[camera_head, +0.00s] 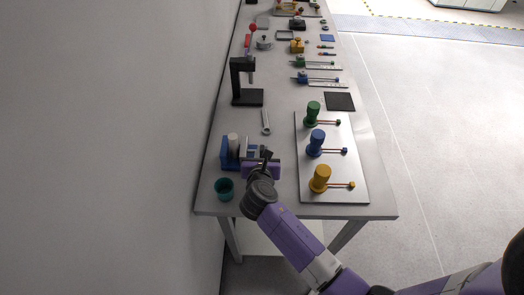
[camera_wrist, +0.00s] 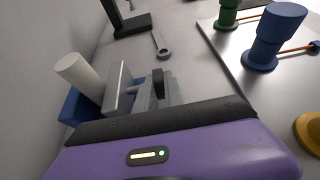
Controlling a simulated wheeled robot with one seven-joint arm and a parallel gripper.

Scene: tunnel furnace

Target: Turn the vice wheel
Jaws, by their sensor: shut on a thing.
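The vice (camera_head: 225,155) stands at the near left of the bench, with a blue body and grey jaw plates. A pale cylinder (camera_head: 233,142) stands upright at its blue side. In the wrist view, the blue body (camera_wrist: 74,106), the cylinder (camera_wrist: 79,73) and a grey plate (camera_wrist: 119,89) lie left of my fingers. My gripper (camera_head: 266,157) is at the right end of the vice, shut on a part there that I take to be the vice wheel. The wheel itself is hidden by the fingers and the purple hand. My gripper (camera_wrist: 158,92) also shows in the wrist view.
A teal cup (camera_head: 224,188) stands close to my gripper's left. A grey tray (camera_head: 343,194) with green, blue and yellow knobbed pieces lies to the right. A wrench (camera_head: 266,121) and a black stand (camera_head: 247,98) lie beyond the vice. A wall runs along the left.

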